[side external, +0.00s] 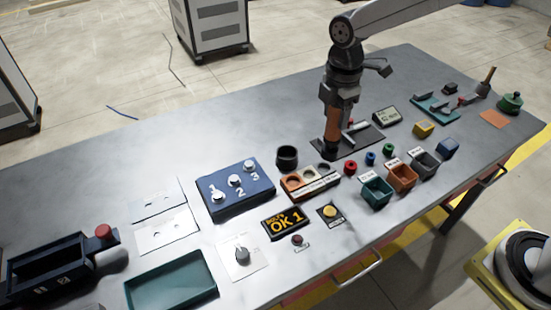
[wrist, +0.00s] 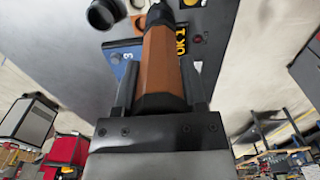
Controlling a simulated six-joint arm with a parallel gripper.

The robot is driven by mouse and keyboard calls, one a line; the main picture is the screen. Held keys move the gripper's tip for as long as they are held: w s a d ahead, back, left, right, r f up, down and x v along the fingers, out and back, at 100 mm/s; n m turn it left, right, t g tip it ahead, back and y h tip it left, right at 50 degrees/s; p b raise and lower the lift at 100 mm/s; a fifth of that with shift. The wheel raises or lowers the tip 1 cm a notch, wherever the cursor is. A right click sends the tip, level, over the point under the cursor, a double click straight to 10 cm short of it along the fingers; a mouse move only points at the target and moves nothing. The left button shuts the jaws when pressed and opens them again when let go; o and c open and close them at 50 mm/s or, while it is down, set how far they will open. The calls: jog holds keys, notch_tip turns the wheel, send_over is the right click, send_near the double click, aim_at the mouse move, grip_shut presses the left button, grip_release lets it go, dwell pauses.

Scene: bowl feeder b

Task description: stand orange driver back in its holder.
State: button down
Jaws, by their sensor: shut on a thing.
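The orange driver (side external: 333,126) hangs roughly upright below my gripper (side external: 338,104), with its dark lower end close above the bench or the dark mat; I cannot tell whether it touches. In the wrist view the orange driver (wrist: 160,72) lies between the two fingers, which are shut on its handle. A round, open black cup (side external: 287,156) stands left of the driver and looks like the holder. It also shows in the wrist view (wrist: 92,20), near the top edge and left of the driver. The driver is outside this cup.
A block with round openings (side external: 312,186) stands just right of the cup. A blue panel with numbered knobs (side external: 235,194) lies left of it. Small coloured bins (side external: 376,192) stand to the right. The dark mat (side external: 366,142) lies under my gripper. The bench behind the cup is clear.

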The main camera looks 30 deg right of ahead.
jog(key=shift+w, duration=0.15)
jog(key=w+a+f, duration=0.2)
jog(key=w+f, duration=0.7)
jog(key=w, duration=0.4)
jog(key=shift+a, duration=0.3)
jog(key=shift+f, duration=0.2)
jog(key=shift+w+f, duration=0.15)
jog(key=shift+f, duration=0.75)
jog(key=shift+w+f, duration=0.15)
jog(key=shift+f, duration=0.8)
